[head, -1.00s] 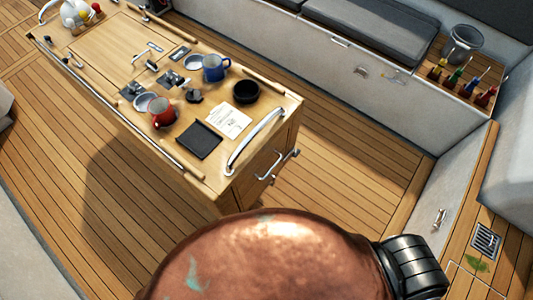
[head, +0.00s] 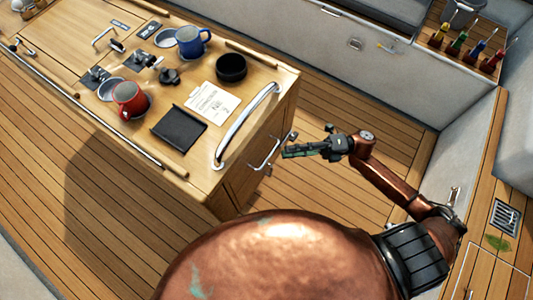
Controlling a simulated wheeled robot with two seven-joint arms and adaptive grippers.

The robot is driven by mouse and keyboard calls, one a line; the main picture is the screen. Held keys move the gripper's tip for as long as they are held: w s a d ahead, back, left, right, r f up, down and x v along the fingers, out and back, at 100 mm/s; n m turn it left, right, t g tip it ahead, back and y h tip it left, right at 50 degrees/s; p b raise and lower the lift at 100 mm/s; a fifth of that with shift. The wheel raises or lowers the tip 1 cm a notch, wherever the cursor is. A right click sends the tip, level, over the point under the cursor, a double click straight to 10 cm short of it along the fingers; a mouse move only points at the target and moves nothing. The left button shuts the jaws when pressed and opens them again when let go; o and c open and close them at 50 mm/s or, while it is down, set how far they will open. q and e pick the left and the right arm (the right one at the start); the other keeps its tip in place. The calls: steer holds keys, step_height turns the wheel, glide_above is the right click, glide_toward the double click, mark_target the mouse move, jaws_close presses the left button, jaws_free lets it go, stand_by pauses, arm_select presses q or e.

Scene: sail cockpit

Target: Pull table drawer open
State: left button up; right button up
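The wooden table (head: 191,188) stands at the upper left, with its end face turned toward my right arm. A drawer handle (head: 270,152), a silver bar, is on that end face, below the large curved grab rail (head: 243,128) on the table top. My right gripper (head: 286,153) is just to the right of the handle, with its fingers pointing left toward it. Its fingers overlap each other in this view, so I cannot tell how far apart they are or whether they touch the handle. My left gripper is out of view.
On the table top are a red mug (head: 129,98), a blue mug (head: 192,41), a black bowl (head: 231,67), a black tray (head: 179,129) and a paper (head: 208,102). A bench (head: 350,45) with screwdrivers runs along the back. The plank floor (head: 340,195) around the table's end is clear.

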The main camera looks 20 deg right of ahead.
mark_target(268, 156)
steer(key=shift+n+g, duration=0.3)
steer(key=shift+n, duration=0.1)
steer(key=a, duration=0.2)
steer(key=a+r, duration=0.1)
steer(key=a, duration=0.5)
steer(key=shift+r, duration=0.3)
steer(key=shift+c, duration=0.4)
jaws_close()
